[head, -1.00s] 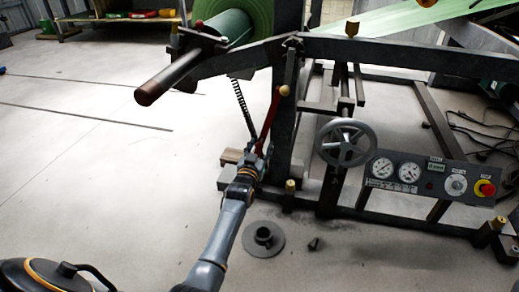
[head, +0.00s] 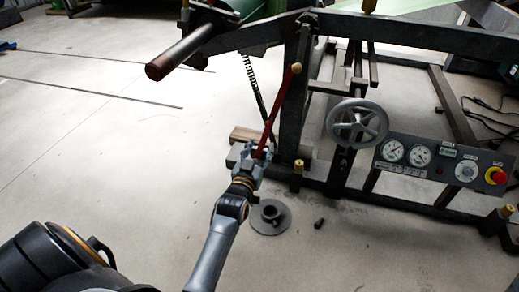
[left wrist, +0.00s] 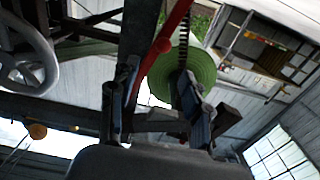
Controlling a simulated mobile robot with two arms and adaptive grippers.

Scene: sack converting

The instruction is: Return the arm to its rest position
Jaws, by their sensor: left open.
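In the left wrist view the open fingers (left wrist: 163,108) point up the picture, and the red lever (left wrist: 166,42) runs down close to the left finger. I cannot tell whether it touches. Nothing is visibly held. My right gripper is not in view.
A handwheel (head: 357,123) and a gauge panel (head: 440,163) with a red button are on the machine to the right. A dark flanged disc (head: 270,218) and a small black piece (head: 319,223) lie on the floor. A roller shaft (head: 180,52) juts out above.

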